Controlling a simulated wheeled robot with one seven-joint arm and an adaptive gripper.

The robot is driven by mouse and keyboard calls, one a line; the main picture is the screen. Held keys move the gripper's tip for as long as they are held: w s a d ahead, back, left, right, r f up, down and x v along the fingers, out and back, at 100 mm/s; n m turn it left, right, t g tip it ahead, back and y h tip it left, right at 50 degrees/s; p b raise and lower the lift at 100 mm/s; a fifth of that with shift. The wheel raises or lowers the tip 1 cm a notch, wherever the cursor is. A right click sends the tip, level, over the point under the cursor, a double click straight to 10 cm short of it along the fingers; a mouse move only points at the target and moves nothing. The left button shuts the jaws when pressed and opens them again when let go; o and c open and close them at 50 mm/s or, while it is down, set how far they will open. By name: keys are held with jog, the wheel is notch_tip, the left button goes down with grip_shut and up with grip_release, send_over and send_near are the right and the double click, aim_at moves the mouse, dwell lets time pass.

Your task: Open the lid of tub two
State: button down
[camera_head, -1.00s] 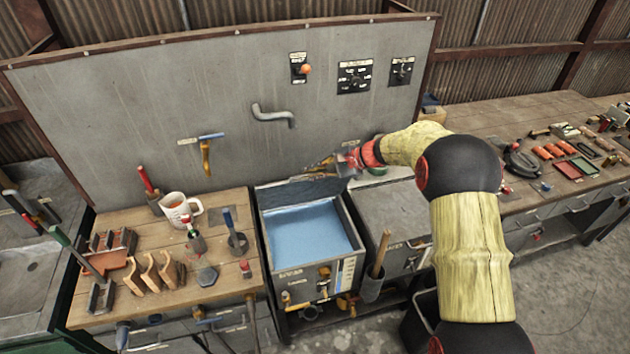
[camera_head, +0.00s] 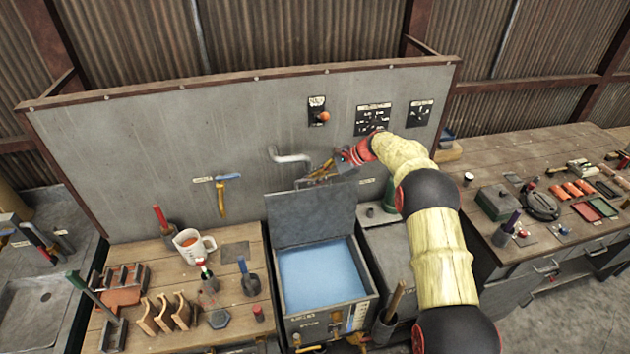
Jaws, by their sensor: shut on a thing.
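An open tub (camera_head: 369,290) with blue liquid inside stands in the middle of the bench row. Its grey lid (camera_head: 312,218) is raised and stands roughly upright at the back of the tub. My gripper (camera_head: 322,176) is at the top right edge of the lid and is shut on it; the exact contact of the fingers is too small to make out. A second tub (camera_head: 385,246) to the right has its lid down and is partly hidden by my arm. I cannot read which tub is numbered two.
A grey pipe (camera_head: 289,157) juts from the back panel (camera_head: 150,160) close behind my gripper. The left bench holds a mug (camera_head: 193,244), wooden handles and tools. A wooden-handled tool (camera_head: 395,301) stands at the tub's front right. The right bench carries several small parts.

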jog(key=shift+w+a, duration=0.1)
jog(key=shift+w, duration=0.25)
jog(key=c, duration=1.9)
grip_release()
jog(key=v, duration=1.2)
